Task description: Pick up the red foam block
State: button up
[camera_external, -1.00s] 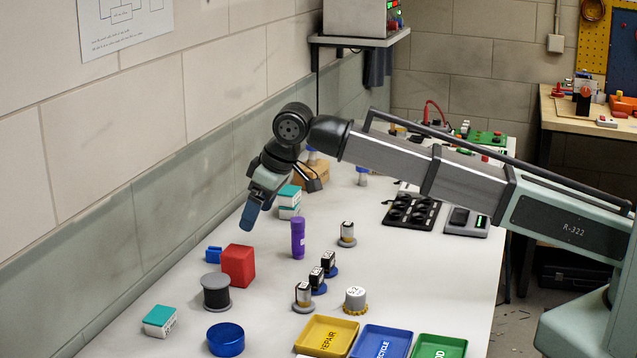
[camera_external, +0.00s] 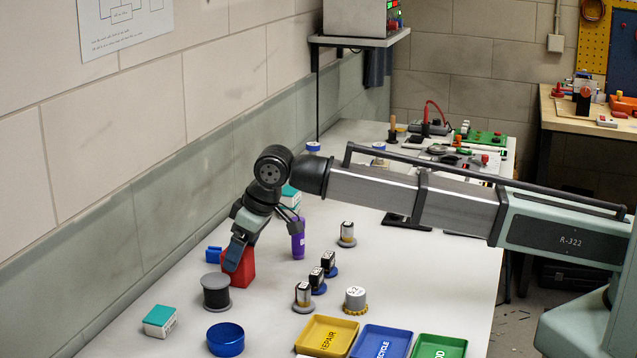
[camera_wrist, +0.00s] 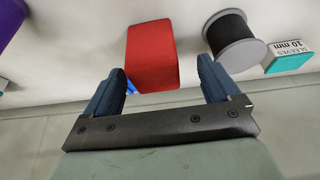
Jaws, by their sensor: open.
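The red foam block (camera_external: 246,270) stands on the white bench, partly hidden behind my gripper in the external view. In the wrist view the red foam block (camera_wrist: 152,55) lies just beyond the fingertips, roughly between them and a little nearer the left finger. My gripper (camera_external: 232,262) is low over the block, its fingers pointing down. In the wrist view my gripper (camera_wrist: 160,78) has its two blue fingers wide apart with nothing held. I cannot tell whether a finger touches the block.
A black spool (camera_external: 216,292) stands close in front of the block. A blue piece (camera_external: 213,254) lies just left of it, and a purple bottle (camera_external: 298,242) stands to its right. A blue round dish (camera_external: 226,339) and a teal box (camera_external: 160,321) are nearer the front. The wall runs along the left.

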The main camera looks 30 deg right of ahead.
jog(key=shift+w+x, duration=0.15)
jog(key=shift+x, duration=1.15)
jog(key=shift+w+x, duration=0.15)
jog(key=shift+x, duration=1.1)
jog(key=shift+d, duration=0.2)
jog(key=shift+c, duration=0.2)
jog(key=c, duration=1)
jog(key=shift+r, duration=0.15)
